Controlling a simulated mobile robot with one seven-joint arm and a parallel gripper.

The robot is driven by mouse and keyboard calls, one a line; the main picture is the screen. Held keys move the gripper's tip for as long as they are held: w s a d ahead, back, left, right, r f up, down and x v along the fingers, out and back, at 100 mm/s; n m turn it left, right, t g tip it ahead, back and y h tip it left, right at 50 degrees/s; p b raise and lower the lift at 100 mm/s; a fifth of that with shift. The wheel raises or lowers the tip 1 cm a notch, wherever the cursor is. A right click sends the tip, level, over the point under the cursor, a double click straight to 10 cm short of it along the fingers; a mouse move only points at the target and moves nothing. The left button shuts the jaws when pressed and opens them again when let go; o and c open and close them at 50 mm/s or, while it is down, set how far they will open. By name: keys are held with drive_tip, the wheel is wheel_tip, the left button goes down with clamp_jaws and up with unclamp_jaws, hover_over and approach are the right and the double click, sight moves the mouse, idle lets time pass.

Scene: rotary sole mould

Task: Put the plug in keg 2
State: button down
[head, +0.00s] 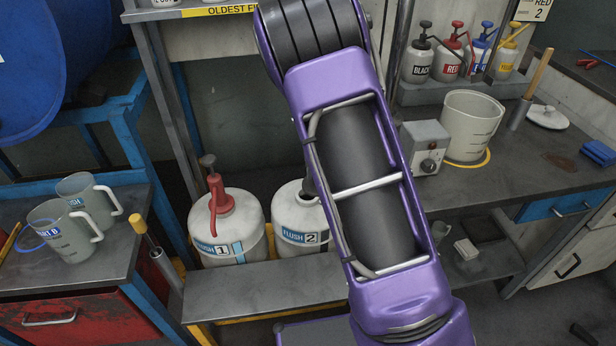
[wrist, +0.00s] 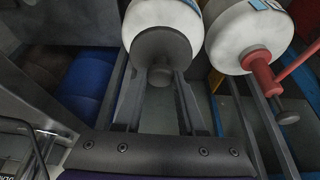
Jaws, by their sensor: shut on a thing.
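Keg 2 (head: 290,222) is a white keg with a blue FLUSH 2 label, beside keg 1, its right side hidden by my purple arm. In the wrist view, keg 2 (wrist: 143,22) is at the top centre. The plug (wrist: 160,45), a dark grey disc with a short knob, overlaps keg 2 there. My gripper (wrist: 161,85) is shut on the plug's knob.
Keg 1 (head: 230,235), with a red fitting (head: 218,195) on top, stands close left of keg 2. A grey ledge (head: 262,293) runs in front of both kegs. Jugs (head: 62,232) stand on the left bench. A grey box (head: 425,147) and a large beaker (head: 470,125) stand right.

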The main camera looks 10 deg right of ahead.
drive_tip(key=w+f+b, duration=0.5)
drive_tip(key=w+f, duration=0.8)
drive_tip(key=shift+a, duration=0.25)
drive_tip(key=shift+a, duration=0.1)
